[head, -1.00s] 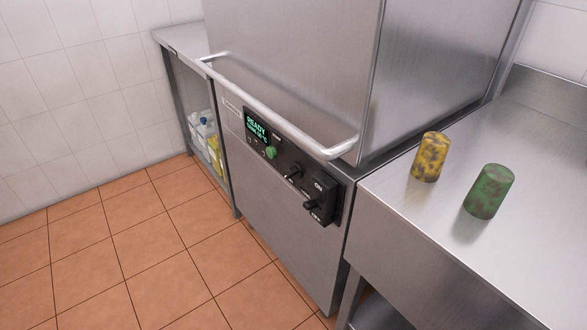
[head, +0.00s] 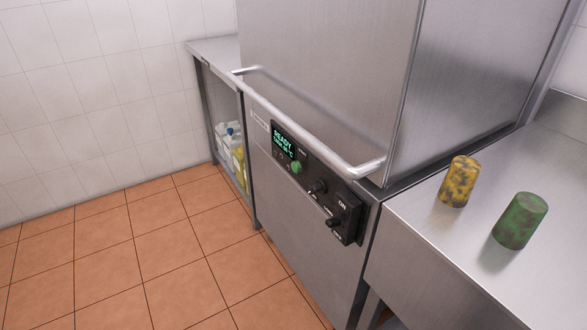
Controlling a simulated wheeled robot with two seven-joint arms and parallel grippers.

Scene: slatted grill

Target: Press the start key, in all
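The start key looks to be the round green button (head: 296,168) on the black control panel (head: 311,187) of a steel hood-type machine (head: 310,228). The lit display (head: 284,143) beside it reads READY in green. Two dark knobs sit lower right on the panel, the upper knob (head: 319,187) and the lower knob (head: 334,222), with an ON label near the lower one. Neither of my grippers is in the head view.
A long bar handle (head: 310,130) runs across the front above the panel. On the steel counter (head: 425,255) at right stand a yellow mottled cylinder (head: 459,182) and a green one (head: 520,221). Bottles (head: 231,143) sit under the left table. The tiled floor in front is clear.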

